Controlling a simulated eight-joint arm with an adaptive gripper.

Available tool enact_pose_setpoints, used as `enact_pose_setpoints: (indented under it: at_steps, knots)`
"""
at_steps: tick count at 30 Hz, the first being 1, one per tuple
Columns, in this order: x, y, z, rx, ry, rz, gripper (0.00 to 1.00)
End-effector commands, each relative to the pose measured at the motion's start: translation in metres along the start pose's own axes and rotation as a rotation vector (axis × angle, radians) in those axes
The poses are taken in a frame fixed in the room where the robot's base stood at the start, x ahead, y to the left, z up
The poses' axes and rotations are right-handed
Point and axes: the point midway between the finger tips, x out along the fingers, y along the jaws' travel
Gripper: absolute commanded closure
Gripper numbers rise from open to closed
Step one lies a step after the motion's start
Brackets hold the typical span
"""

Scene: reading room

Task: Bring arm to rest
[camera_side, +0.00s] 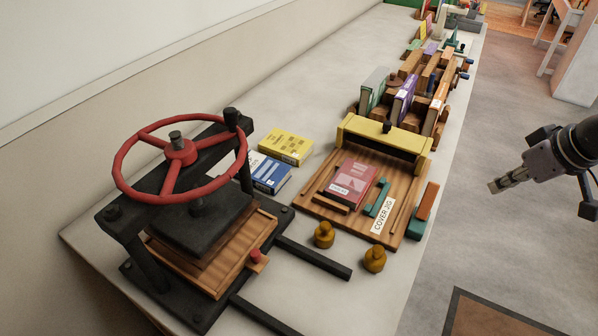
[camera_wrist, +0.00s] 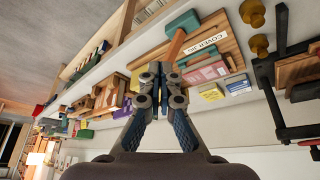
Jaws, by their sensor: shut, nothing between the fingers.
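My gripper (camera_side: 507,180) is at the right in the side view, off the table's edge and above the floor. It points left toward the table and holds nothing. In the wrist view my gripper (camera_wrist: 160,72) is at the middle with its fingers together. The table (camera_side: 290,85) lies to the left of the gripper in the side view. Nothing touches the gripper.
A press with a red wheel (camera_side: 178,152) stands at the front left. The cover jig (camera_side: 318,212) holds a red book (camera_side: 351,183). Two brass weights (camera_side: 324,235) stand before it. Books in wooden holders (camera_side: 405,97) line the table behind. Open floor (camera_side: 500,250) surrounds the gripper.

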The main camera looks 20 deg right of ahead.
Motion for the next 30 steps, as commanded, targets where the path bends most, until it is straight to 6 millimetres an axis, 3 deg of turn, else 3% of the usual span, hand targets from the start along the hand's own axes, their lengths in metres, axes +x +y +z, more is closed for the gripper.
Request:
enact_pose_setpoints:
  at_steps: [3, 9, 30]
  knots:
    - [-0.001, 0.010, 0.017, 0.033, 0.080, 0.015, 1.00]
    - [0.001, 0.018, 0.030, 0.062, 0.162, 0.031, 1.00]
    - [0.001, 0.020, 0.032, 0.067, 0.177, 0.035, 1.00]
